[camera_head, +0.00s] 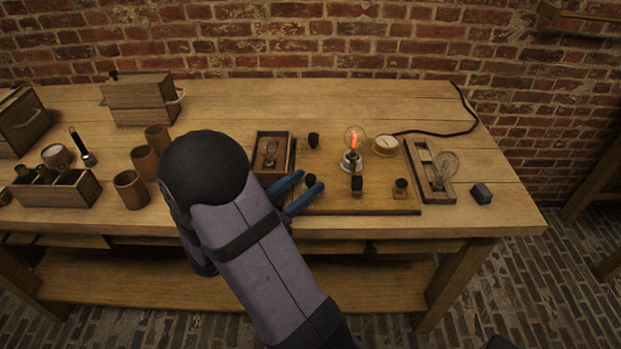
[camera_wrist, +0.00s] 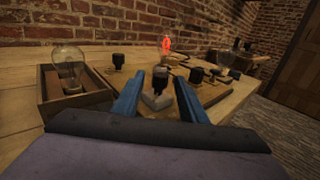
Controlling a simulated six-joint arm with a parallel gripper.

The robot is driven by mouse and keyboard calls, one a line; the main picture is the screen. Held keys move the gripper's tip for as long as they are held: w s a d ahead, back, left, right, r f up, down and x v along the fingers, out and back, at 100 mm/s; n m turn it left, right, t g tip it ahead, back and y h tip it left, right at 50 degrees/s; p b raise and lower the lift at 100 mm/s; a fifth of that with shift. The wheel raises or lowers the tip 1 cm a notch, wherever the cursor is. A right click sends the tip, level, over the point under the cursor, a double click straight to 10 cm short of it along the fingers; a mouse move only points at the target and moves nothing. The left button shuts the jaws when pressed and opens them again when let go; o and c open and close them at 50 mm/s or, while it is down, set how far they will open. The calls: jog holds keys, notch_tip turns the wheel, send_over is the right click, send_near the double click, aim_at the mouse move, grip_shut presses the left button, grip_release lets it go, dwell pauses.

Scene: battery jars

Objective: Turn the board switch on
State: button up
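The wooden board (camera_head: 380,206) lies on the workbench. A bulb on it (camera_head: 354,140) glows orange-red; the glow also shows in the wrist view (camera_wrist: 166,43). My gripper (camera_head: 312,179) is open at the board's front left. Its blue fingers stand on either side of a black knob (camera_wrist: 161,78) with a grey piece (camera_wrist: 156,101) at its base. The fingers look apart from the knob. This looks like the switch, but I cannot be sure, nor can I read its position. A round white dial (camera_head: 385,145) sits at the board's back.
Other black-topped posts (camera_head: 401,187) stand on the board. A boxed bulb (camera_wrist: 67,66) sits at the left in the wrist view. Another bulb tray (camera_head: 430,172) and a dark cube (camera_head: 481,193) lie right of the board. Wooden cups (camera_head: 131,189) stand at the left.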

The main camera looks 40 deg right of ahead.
jog(key=shift+d, duration=1.35)
grip_shut()
jog(key=shift+w+r+m+g, duration=0.1)
jog(key=shift+m+g, duration=0.3)
jog(key=shift+g, duration=0.3)
jog(key=shift+m+g+p, duration=0.4)
jog(key=shift+g, duration=0.2)
grip_release()
jog(key=shift+a, duration=0.1)
